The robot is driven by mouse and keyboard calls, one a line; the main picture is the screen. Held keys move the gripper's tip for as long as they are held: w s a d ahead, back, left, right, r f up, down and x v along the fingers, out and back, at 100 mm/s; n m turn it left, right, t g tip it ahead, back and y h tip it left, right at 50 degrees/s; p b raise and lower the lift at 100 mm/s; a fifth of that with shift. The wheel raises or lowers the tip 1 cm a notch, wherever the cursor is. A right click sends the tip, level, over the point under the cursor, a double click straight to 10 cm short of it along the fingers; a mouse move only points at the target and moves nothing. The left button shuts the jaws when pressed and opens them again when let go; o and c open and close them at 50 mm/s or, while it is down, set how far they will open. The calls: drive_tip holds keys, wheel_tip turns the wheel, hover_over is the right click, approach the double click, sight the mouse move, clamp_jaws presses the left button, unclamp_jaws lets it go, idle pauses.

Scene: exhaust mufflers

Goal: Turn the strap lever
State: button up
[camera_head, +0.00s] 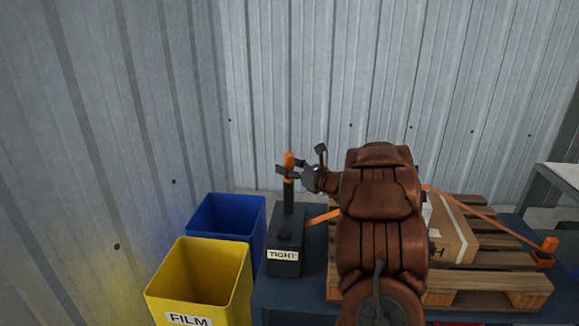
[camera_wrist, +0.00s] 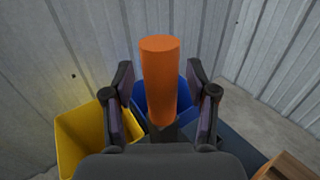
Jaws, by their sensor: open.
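The strap lever (camera_head: 289,195) stands upright on a dark block with a "TIGHT" label (camera_head: 283,255). Its top is an orange cylindrical handle (camera_head: 289,160). In the wrist view the orange handle (camera_wrist: 160,80) is between the two fingers of my gripper (camera_wrist: 163,100). Gaps show on both sides of it, so the fingers are open around the handle. In the head view my gripper (camera_head: 294,171) is at the lower part of the orange handle. An orange strap (camera_head: 322,217) runs from near the block to the right, partly hidden behind my arm.
A pallet (camera_head: 485,279) with a cardboard box (camera_head: 450,235) sits on the dark table (camera_head: 305,285). A blue bin (camera_head: 228,200) and a yellow bin labelled "FILM" (camera_head: 200,282) stand left of it. Corrugated walls are behind and left. Another table (camera_head: 552,190) is far right.

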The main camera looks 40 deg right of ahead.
clamp_jaws()
idle(0.5)
